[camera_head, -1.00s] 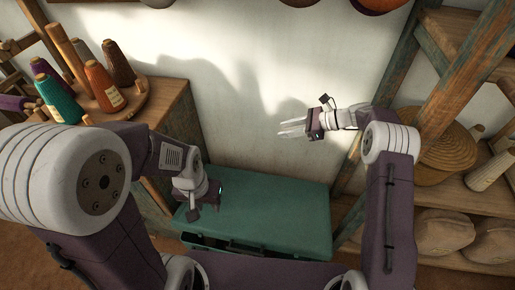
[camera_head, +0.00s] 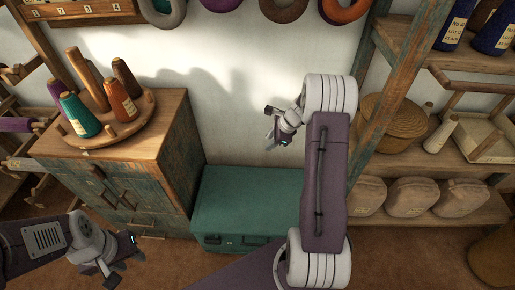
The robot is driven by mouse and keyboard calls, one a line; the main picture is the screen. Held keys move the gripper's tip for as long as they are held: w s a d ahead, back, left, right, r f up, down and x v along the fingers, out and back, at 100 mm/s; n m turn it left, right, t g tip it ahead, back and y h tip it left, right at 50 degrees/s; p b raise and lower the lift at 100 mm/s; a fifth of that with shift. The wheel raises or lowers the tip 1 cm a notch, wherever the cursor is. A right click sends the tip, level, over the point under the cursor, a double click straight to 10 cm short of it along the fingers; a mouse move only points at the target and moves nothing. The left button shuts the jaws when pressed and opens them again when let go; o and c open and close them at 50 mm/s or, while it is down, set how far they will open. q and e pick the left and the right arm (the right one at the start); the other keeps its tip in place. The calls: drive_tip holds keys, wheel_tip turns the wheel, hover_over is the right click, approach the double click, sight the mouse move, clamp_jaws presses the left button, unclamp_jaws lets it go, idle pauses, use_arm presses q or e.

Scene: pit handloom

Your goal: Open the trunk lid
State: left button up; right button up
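The teal trunk (camera_head: 240,205) stands on the floor against the white wall, its lid down. Its front face shows a dark latch and a dark handle (camera_head: 255,240); my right arm covers its right end. My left gripper (camera_head: 120,265) is low at the left, in front of the wooden cabinet and apart from the trunk. Its fingers are too unclear to tell open from shut. My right gripper (camera_head: 271,131) is in the air above the back of the trunk, against the wall, not seen touching anything. Its fingers are small and unclear.
The wooden cabinet (camera_head: 175,150) stands close at the trunk's left, with a round tray of yarn cones (camera_head: 120,95) on top. A wooden shelf post (camera_head: 385,90) and shelves with a basket and sacks (camera_head: 410,197) stand at the right. Brown floor is bare in front.

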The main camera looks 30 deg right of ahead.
drive_tip(key=x, duration=0.6)
drive_tip(key=shift+a, duration=0.2)
drive_tip(key=shift+a+r, duration=0.15)
drive_tip(key=shift+c, duration=0.8)
clamp_jaws()
drive_tip(key=c, duration=0.5)
unclamp_jaws()
drive_tip(key=o, duration=0.7)
drive_tip(key=shift+c, duration=0.2)
